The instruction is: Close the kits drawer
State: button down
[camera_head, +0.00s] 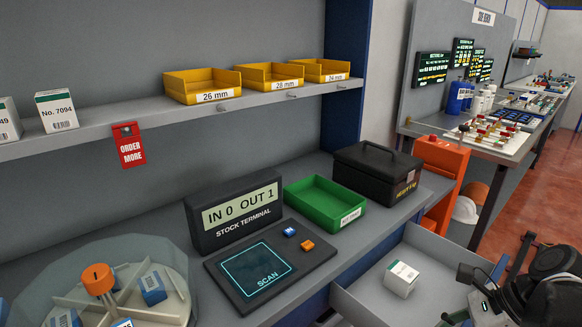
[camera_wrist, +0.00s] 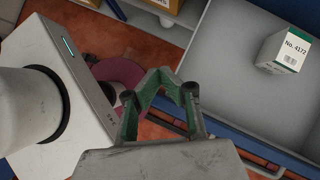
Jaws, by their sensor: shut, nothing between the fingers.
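The open grey drawer (camera_head: 365,306) is pulled out below the counter at the lower right of the head view. It also fills the right of the wrist view (camera_wrist: 228,75), with a blue front edge. A white and green box (camera_head: 401,278) lies inside it, labelled No. 4172 in the wrist view (camera_wrist: 285,52). No label naming the drawer is visible. My gripper (camera_wrist: 170,84) is shut and empty, and overlaps the drawer's front edge in the wrist view. I cannot tell whether it touches. In the head view my arm is at the lower right, with the fingertips unclear.
The counter holds a stock terminal (camera_head: 234,214), a scan pad (camera_head: 268,266), a green tray (camera_head: 322,204), a black case (camera_head: 377,173) and a round carousel (camera_head: 132,290). An orange cabinet (camera_head: 440,165) stands right of the counter. Open red floor (camera_head: 540,190) lies farther right.

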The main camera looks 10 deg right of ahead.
jog(key=s+d+f+m+h+p, duration=0.2)
jog(key=s+d+m+h, duration=0.35)
jog(key=d, duration=0.85)
jog(key=w+a+f+y+b, duration=0.1)
jog(key=w+a+f+b, duration=0.1)
jog(key=f+b, duration=0.1)
jog(key=w+a+f+m+b, duration=0.1)
jog(key=w+a+f+b, duration=0.1)
jog(key=w+f+b, duration=0.1)
jog(key=shift+f+t+y+b, duration=0.35)
jog(key=shift+f+b, duration=0.25)
jog(key=shift+f, duration=0.75)
jog(key=shift+a, duration=0.15)
